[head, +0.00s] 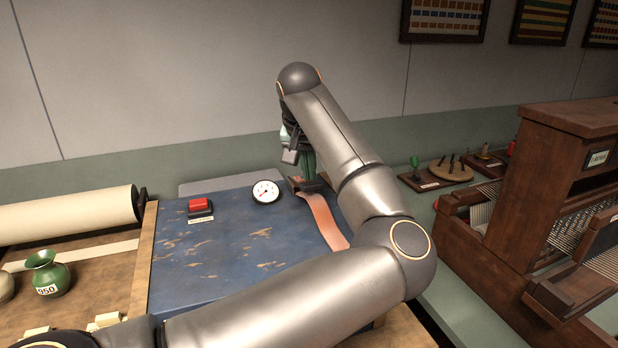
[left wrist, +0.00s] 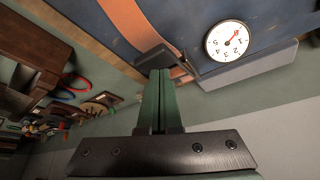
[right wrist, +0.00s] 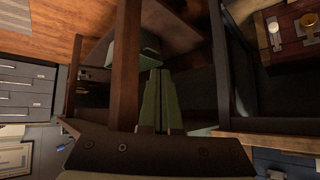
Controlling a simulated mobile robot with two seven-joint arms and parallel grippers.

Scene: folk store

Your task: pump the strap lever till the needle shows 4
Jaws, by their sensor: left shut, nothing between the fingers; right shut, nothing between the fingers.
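The tan strap (head: 323,218) runs over the right side of the worn blue bench top (head: 225,245). A dark block, apparently the lever end (head: 311,185), sits at its far end; it also shows in the left wrist view (left wrist: 155,58). My left gripper (head: 309,174) points down with shut, empty green fingers, its tips at or just above the block; contact is unclear. The white dial (head: 265,191) stands left of it. In the left wrist view the dial (left wrist: 221,47) appears upside down, its red needle pointing up-right, away from the 4. My right gripper (right wrist: 160,74) is shut and empty.
A red button (head: 199,205) stands on the bench left of the dial. A green vase (head: 47,272) and a cream roll (head: 65,215) are at left. A wooden loom (head: 545,190) stands at right. Dark wooden beams (right wrist: 124,65) surround the right gripper.

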